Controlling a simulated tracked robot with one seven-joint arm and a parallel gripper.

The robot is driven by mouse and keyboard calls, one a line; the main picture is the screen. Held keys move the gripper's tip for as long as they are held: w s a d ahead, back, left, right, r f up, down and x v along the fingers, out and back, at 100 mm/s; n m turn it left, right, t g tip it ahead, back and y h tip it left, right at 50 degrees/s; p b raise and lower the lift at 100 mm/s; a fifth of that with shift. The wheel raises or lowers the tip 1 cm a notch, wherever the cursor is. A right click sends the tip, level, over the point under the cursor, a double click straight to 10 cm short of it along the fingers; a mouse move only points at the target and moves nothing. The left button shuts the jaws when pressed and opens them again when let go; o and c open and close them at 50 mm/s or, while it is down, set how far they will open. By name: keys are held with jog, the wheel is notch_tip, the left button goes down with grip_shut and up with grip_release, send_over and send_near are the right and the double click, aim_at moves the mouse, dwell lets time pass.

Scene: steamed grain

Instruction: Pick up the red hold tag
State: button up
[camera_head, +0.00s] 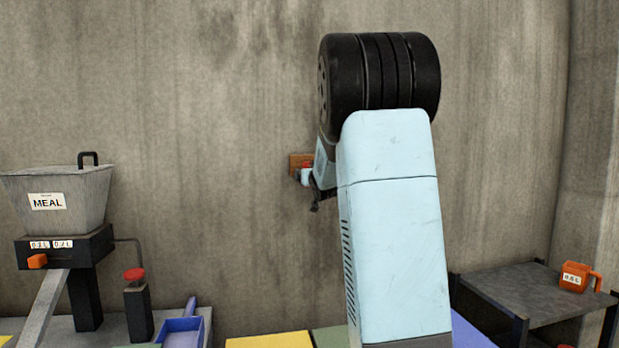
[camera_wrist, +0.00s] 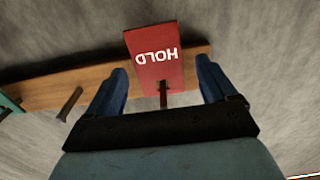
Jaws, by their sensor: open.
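The red hold tag (camera_wrist: 155,62) hangs against a wooden board on the wall and reads HOLD upside down in the wrist view. A dark peg shows just below it there. My gripper (camera_wrist: 163,80) is open, with one blue finger on each side of the tag and clear gaps between. Whether the fingertips reach as far as the tag in depth, I cannot tell. In the head view a small red patch of the tag (camera_head: 307,165) shows beside my wrist; my arm hides most of the board and the gripper's fingers.
The wooden board (camera_wrist: 50,91) has another peg (camera_wrist: 69,104) and a green item (camera_wrist: 8,106) to the left. A meal hopper (camera_head: 62,200) stands at left, a blue scoop (camera_head: 184,330) at the bottom, and an orange cup (camera_head: 573,277) on a dark shelf (camera_head: 510,290) at right.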

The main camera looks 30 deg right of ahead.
jog(key=shift+w+d, duration=0.1)
jog(key=shift+w, duration=0.35)
jog(key=shift+c, duration=0.3)
jog(key=c, duration=1.1)
